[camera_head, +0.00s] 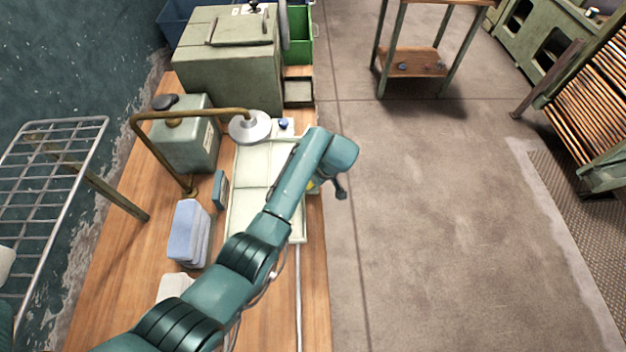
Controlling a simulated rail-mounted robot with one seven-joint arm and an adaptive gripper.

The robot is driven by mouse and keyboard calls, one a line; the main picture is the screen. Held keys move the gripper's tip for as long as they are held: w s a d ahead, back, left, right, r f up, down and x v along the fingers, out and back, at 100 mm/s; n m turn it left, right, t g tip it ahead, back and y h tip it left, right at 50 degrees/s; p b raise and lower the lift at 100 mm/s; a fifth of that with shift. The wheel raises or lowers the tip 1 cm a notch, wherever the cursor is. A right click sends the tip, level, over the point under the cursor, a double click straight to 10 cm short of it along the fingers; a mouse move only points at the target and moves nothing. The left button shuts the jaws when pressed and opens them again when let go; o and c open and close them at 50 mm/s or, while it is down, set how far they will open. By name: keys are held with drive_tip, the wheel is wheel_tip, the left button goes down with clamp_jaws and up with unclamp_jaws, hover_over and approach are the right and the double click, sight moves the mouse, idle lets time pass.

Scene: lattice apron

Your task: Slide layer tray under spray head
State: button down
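A long pale cream tray-like surface (251,168), divided by thin lines, lies on the wooden bench; I take it for the layer tray, but cannot be sure. The spray head (250,127) is a round whitish disc on a bent brass pipe and hangs over the far end of that surface. My arm crosses the near right part of the surface and hides some of it. My gripper (341,189) shows only as a small dark piece beyond my wrist, at the bench's right edge. Its fingers are too small and hidden to tell their opening or any contact.
A grey-green box (185,140) stands left of the spray head. Blue-grey blocks (188,232) stand at the bench's left. A large green machine (228,65) and green bin (298,38) are at the back.

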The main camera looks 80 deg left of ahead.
drive_tip(key=shift+s+f, duration=0.1)
drive_tip(key=shift+f, duration=0.2)
drive_tip(key=c, duration=1.1)
unclamp_jaws()
drive_tip(key=shift+o, duration=0.4)
drive_tip(key=shift+a+r, duration=0.1)
drive_tip(key=shift+a, duration=0.1)
drive_tip(key=shift+r, duration=0.1)
drive_tip(key=v, duration=1.2)
